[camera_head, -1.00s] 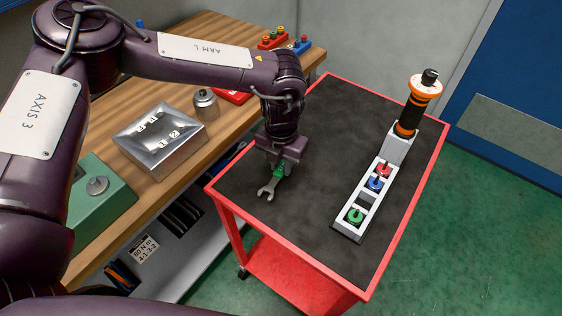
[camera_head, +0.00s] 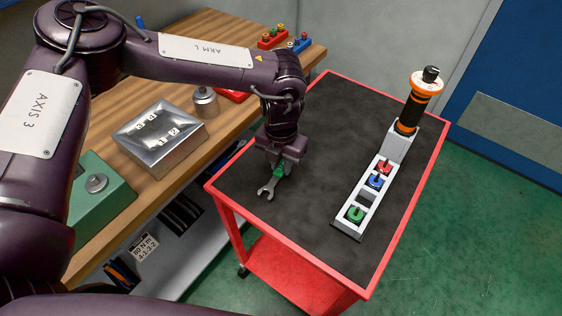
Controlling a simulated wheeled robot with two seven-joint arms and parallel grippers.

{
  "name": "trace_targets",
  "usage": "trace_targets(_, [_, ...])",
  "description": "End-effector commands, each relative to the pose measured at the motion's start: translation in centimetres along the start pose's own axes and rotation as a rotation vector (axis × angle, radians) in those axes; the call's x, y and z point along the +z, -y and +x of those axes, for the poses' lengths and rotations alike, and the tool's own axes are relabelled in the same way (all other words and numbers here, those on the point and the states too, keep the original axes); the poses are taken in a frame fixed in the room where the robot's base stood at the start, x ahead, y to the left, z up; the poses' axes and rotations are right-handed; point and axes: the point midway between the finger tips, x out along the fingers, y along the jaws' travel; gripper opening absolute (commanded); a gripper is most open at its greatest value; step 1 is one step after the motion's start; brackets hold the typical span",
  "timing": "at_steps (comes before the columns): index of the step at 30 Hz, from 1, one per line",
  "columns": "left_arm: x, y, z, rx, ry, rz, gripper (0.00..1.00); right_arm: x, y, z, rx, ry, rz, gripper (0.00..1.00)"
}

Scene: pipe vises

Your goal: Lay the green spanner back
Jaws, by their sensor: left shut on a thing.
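The green spanner (camera_head: 268,189) has a grey open-ended head and a green grip. It is at the left part of the red cart's black top (camera_head: 310,225), head toward the front left. My left gripper (camera_head: 281,168) points down and is shut on the spanner's green part. The gripper hides the rest of the spanner. I cannot tell whether the spanner touches the mat. My right gripper is not in view.
On the cart's right side stands a grey rack (camera_head: 348,226) with red, blue and green pieces, and an orange-black tool (camera_head: 411,108) upright at its far end. The wooden bench (camera_head: 187,72) adjoins the left, holding a metal box (camera_head: 160,139) and a green box (camera_head: 98,200). The cart's middle is clear.

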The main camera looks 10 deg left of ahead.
Motion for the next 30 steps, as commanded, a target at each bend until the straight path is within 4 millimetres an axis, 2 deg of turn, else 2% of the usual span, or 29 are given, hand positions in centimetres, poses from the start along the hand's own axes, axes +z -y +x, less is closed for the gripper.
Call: trace_targets(30, [0.0, -0.01, 0.98, 0.0, 0.0, 0.0, 0.0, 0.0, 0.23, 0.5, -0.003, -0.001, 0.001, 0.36])
